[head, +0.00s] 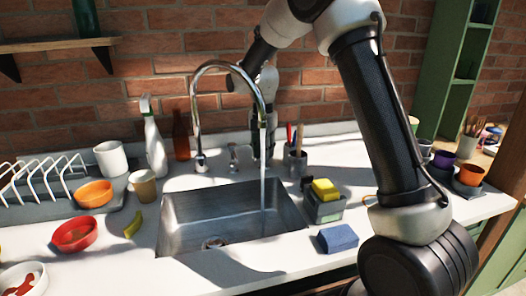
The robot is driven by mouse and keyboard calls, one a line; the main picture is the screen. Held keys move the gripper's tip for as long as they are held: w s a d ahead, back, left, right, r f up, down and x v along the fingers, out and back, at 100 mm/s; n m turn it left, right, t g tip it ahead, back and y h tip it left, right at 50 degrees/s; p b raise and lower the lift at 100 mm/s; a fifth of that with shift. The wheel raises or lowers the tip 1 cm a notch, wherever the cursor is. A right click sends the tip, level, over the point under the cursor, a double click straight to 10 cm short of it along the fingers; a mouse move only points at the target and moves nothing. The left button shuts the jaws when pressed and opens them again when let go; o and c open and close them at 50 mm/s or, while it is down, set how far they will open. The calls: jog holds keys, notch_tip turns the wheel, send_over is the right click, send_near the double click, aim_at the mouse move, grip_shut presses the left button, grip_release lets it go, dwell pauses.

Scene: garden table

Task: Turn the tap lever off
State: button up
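A chrome gooseneck tap (196,110) arches over the metal sink (185,222). A stream of water (263,165) falls from its spout into the basin. A small metal tap lever (234,156) stands on the counter behind the sink, right of the tap's base. My arm reaches over from the right, and my gripper (262,150) points down behind the water stream, just right of the lever. I cannot tell whether it touches the lever. Its fingers are small, dark and partly hidden by the spout and water, so their opening does not show.
A utensil holder (296,164) stands close right of my gripper. A spray bottle (154,145), brown bottle (181,136), cups, bowls and a dish rack (45,180) are left.

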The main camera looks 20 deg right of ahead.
grip_shut()
jog(key=shift+m, duration=0.4)
jog(key=m, duration=0.3)
jog(key=shift+w, duration=0.15)
jog(key=shift+w+a+m, duration=0.1)
jog(key=shift+w+m, duration=0.05)
jog(key=shift+m, duration=2.15)
